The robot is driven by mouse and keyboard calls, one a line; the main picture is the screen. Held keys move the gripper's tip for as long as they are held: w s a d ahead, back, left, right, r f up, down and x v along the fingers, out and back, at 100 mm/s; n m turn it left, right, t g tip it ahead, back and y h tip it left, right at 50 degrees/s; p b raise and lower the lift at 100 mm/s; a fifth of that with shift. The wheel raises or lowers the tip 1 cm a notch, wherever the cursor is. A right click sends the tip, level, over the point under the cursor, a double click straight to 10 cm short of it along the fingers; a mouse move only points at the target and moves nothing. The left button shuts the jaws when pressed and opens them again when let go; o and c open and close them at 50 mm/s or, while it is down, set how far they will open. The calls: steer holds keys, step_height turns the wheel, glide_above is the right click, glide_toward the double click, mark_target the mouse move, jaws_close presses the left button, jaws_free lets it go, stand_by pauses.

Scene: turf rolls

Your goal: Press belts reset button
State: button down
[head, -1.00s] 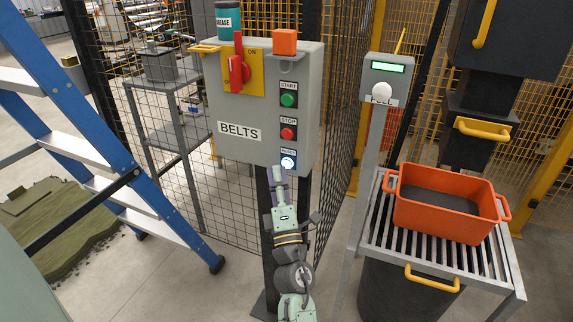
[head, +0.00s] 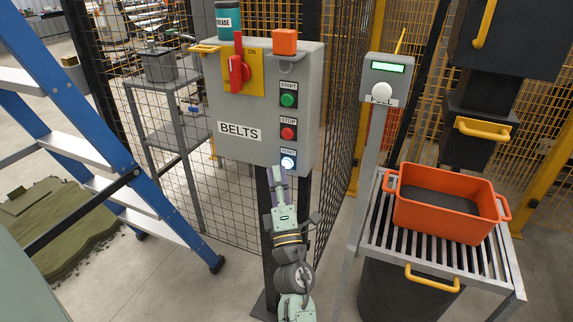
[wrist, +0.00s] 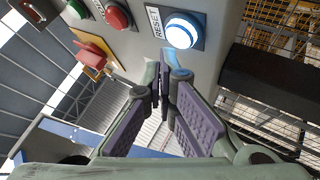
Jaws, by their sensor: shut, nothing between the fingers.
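The grey BELTS control box (head: 240,145) stands on a dark post in the head view. Its reset button (head: 288,162) is white-lit with a blue surround, lowest in the column under START and STOP. In the wrist view the reset button (wrist: 182,31) glows at the upper middle beside its RESET label. My gripper (head: 278,172) is just below and slightly left of the button in the head view. In the wrist view my gripper's fingers (wrist: 162,90) are together and empty, with the tips below the button. I cannot tell whether they touch the box.
The green start button (head: 289,100) and red stop button (head: 289,133) sit above. A red switch handle (head: 237,68) projects from the box. A scale post (head: 378,130) and an orange crate (head: 446,205) stand right; a blue ladder (head: 95,150) stands left.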

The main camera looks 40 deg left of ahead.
steer(key=shift+w+a, duration=0.1)
steer(key=shift+w, duration=0.35)
steer(key=shift+w+a, duration=0.1)
steer(key=shift+w, duration=0.3)
stand_by(0.9)
steer(key=shift+s, duration=0.1)
steer(key=shift+s+d, duration=0.25)
steer(key=shift+s, duration=0.45)
steer(key=shift+s+d, duration=0.2)
steer(key=shift+s, duration=0.6)
steer(key=shift+s+d, duration=0.15)
steer(key=shift+s, duration=0.7)
steer(key=shift+s+d, duration=0.2)
steer(key=shift+s, duration=0.6)
